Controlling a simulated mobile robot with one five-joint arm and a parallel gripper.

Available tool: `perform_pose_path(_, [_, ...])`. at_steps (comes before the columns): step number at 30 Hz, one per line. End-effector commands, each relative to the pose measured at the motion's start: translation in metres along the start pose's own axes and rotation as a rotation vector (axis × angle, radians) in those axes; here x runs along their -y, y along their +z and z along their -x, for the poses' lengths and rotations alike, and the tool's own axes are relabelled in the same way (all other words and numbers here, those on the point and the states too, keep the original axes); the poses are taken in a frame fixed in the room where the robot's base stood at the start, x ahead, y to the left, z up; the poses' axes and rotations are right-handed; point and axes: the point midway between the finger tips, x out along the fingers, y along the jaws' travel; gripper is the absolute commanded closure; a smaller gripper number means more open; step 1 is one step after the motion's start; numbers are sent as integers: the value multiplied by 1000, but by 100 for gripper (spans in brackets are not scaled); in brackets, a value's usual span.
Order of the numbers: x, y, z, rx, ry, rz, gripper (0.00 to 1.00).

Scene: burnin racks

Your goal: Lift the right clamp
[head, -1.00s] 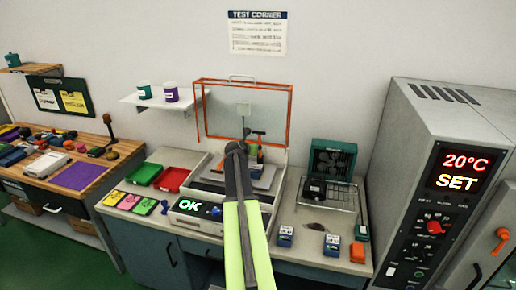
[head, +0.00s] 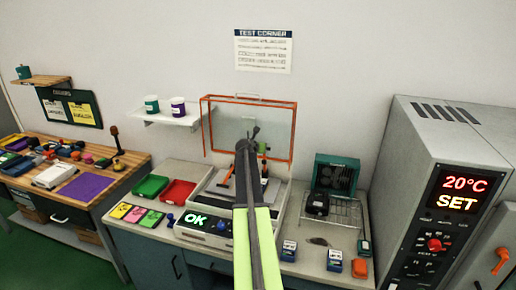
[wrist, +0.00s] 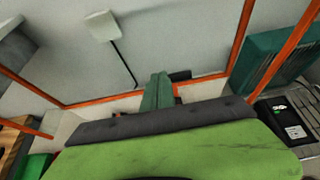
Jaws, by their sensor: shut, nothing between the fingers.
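The test fixture (head: 205,229) stands on the bench with its orange-framed clear lid (head: 293,135) raised. An orange clamp part (head: 226,181) shows at the left inside it. The right clamp is mostly hidden behind my arm; a small green piece (head: 262,147) and a dark knob show beside my gripper tip, and I cannot tell whether they belong to it. My gripper (head: 243,147) is shut and empty, over the fixture. In the wrist view, a dark green upright piece (wrist: 157,92) stands just beyond my gripper (wrist: 165,122); contact is unclear.
A green tray (head: 151,187) and a red tray (head: 178,193) lie left of the fixture. A wire rack (head: 340,212) with a black unit and a green fan box (head: 336,175) stand right. A tall oven (head: 440,130) is at far right. Small blue blocks sit on the front bench.

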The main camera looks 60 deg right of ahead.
Motion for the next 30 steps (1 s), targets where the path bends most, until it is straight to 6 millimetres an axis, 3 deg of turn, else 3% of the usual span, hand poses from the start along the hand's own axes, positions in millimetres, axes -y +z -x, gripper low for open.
perform_pose_path(20, [2, 13, -1, 10, 0, 3, 100])
perform_pose_path(30, [-5, 66, 36, 9, 5, 4, 100])
